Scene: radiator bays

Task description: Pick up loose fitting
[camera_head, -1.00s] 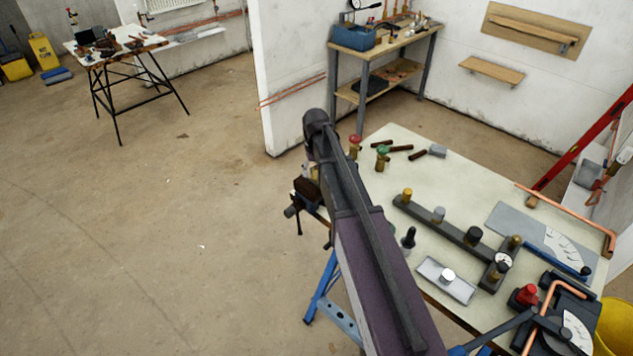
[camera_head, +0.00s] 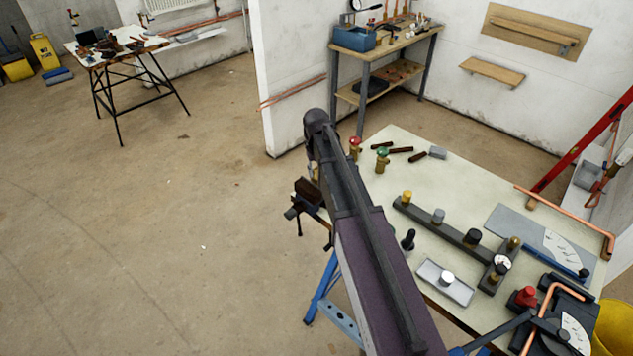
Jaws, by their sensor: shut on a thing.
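My arm rises from the bottom middle across the near left part of the workbench (camera_head: 455,182), and its end is hidden behind its own links. My gripper and anything in it cannot be seen. I cannot tell which piece is the loose fitting. A silver round fitting (camera_head: 447,278) stands in a shallow grey tray (camera_head: 432,271). A black fitting (camera_head: 408,240) stands on the bench to the left of the tray. A dark bar (camera_head: 455,233) carries several brass, grey and black fittings. A red-topped valve (camera_head: 355,149) and a green-topped valve (camera_head: 382,161) stand near the back left.
A vise (camera_head: 302,203) sits at the bench's left corner. Gauge plates (camera_head: 548,240), bent copper pipe (camera_head: 565,210) and a red level (camera_head: 580,150) crowd the right side. A white partition (camera_head: 290,70) and a shelf bench (camera_head: 385,60) stand behind.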

